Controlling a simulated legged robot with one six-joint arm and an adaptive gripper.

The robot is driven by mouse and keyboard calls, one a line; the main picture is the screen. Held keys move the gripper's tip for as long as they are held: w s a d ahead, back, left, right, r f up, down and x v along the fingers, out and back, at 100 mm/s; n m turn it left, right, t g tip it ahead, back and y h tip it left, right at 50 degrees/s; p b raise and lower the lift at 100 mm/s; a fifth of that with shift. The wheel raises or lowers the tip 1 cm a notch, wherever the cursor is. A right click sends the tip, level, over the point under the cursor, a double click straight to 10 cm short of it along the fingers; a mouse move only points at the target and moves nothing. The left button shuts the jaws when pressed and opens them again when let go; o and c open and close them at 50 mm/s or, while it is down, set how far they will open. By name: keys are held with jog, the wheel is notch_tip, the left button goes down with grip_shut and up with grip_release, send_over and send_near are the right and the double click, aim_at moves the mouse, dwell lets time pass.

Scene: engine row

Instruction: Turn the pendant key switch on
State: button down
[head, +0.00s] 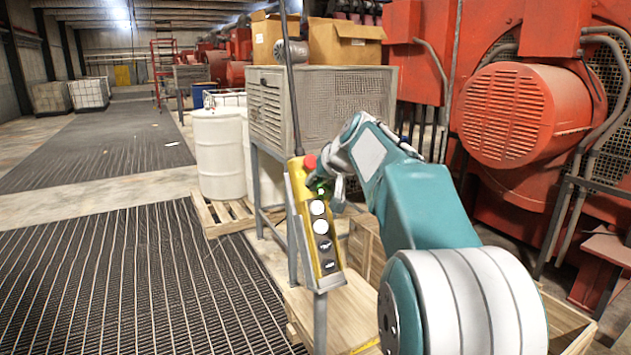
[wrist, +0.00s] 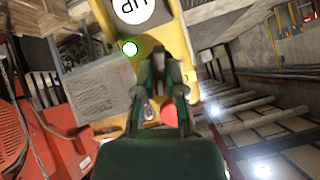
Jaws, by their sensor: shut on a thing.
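The yellow pendant (head: 330,262) hangs upright in the head view, with a red mushroom button (head: 309,162) at its top and white and black push buttons down its face. In the wrist view its yellow face is close, with a white button marked UP (wrist: 134,8) seen upside down and a small round green-ringed light (wrist: 130,48). My gripper (head: 324,187) is at the upper part of the pendant, just below the red button. In the wrist view my gripper (wrist: 164,60) has its fingers close together at the pendant face, shut on the key switch, which they hide.
A beige vented cabinet (head: 345,98) with cardboard boxes on top stands behind the pendant. White drums (head: 218,150) stand on a pallet behind it. Red engines (head: 520,115) line the right. A wooden crate (head: 360,250) lies below. The grated floor at left is clear.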

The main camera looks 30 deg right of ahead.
jog(key=shift+f+m+y, duration=0.25)
jog(key=shift+m+y, duration=0.05)
jog(key=shift+m, duration=0.7)
jog(key=c, duration=0.7)
grip_release()
jog(key=shift+w, duration=0.1)
jog(key=shift+r, duration=0.1)
jog(key=shift+r, duration=0.1)
jog(key=shift+s+d+r, duration=0.15)
jog(key=shift+s+r, duration=0.1)
jog(key=shift+s, duration=0.05)
jog(key=v, duration=1)
jog(key=shift+s+d+r, duration=0.15)
jog(key=shift+s, duration=0.25)
